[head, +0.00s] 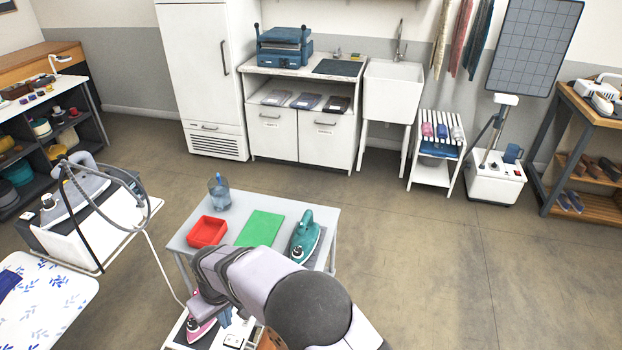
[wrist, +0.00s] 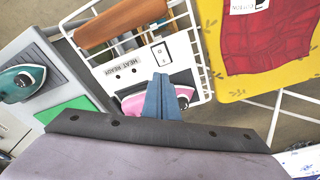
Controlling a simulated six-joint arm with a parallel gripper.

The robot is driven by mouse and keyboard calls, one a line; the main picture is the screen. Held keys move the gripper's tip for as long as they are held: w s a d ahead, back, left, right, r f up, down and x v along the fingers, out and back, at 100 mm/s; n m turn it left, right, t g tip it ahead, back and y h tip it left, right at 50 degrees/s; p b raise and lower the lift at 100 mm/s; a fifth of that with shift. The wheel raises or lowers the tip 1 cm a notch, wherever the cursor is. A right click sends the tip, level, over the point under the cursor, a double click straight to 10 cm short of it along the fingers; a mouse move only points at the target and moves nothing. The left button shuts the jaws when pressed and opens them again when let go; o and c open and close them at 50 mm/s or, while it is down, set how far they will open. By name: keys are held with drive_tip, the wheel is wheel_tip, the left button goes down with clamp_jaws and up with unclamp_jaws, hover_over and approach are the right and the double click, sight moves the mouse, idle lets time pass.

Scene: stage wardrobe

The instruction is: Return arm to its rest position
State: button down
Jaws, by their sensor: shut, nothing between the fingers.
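My gripper (wrist: 161,80) is shut and empty, its blue fingers together in the wrist view. In the head view my gripper (head: 227,316) is partly hidden below my lilac-grey arm, which reaches over the front of the grey table (head: 186,238). A pink iron (wrist: 136,104) stands behind the fingers in the wrist view, partly covered by them. The same iron shows in the head view (head: 200,329) beside my gripper. Whether the fingertips touch anything below cannot be told.
A white wire rack (wrist: 207,62) and a yellow board with red plaid cloth (wrist: 262,45) lie near my gripper. Floor at right is clear.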

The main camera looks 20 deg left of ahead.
drive_tip(key=w+d+r+m+h, duration=0.1)
drive_tip(key=w+d+r+m, duration=0.25)
drive_tip(key=d, duration=0.85)
drive_tip(key=w+d+r+m, duration=0.2)
drive_tip(key=w+d+r, duration=0.2)
drive_tip(key=d, duration=0.8)
drive_tip(key=s+d+m, duration=0.2)
drive_tip(key=s+d, duration=0.2)
drive_tip(key=d, duration=0.3)
drive_tip(key=s+d+r+m, duration=0.1)
drive_tip(key=s+d+m, duration=0.1)
drive_tip(key=s+d, duration=0.3)
drive_tip(key=s+d+r+m+g, duration=0.1)
drive_tip(key=s+d, duration=0.3)
drive_tip(key=d, duration=0.7)
drive_tip(key=shift+s+d+m+h, duration=0.2)
drive_tip(key=shift+m+h, duration=0.1)
drive_tip(key=shift+m, duration=0.35)
drive_tip(key=shift+f, duration=0.1)
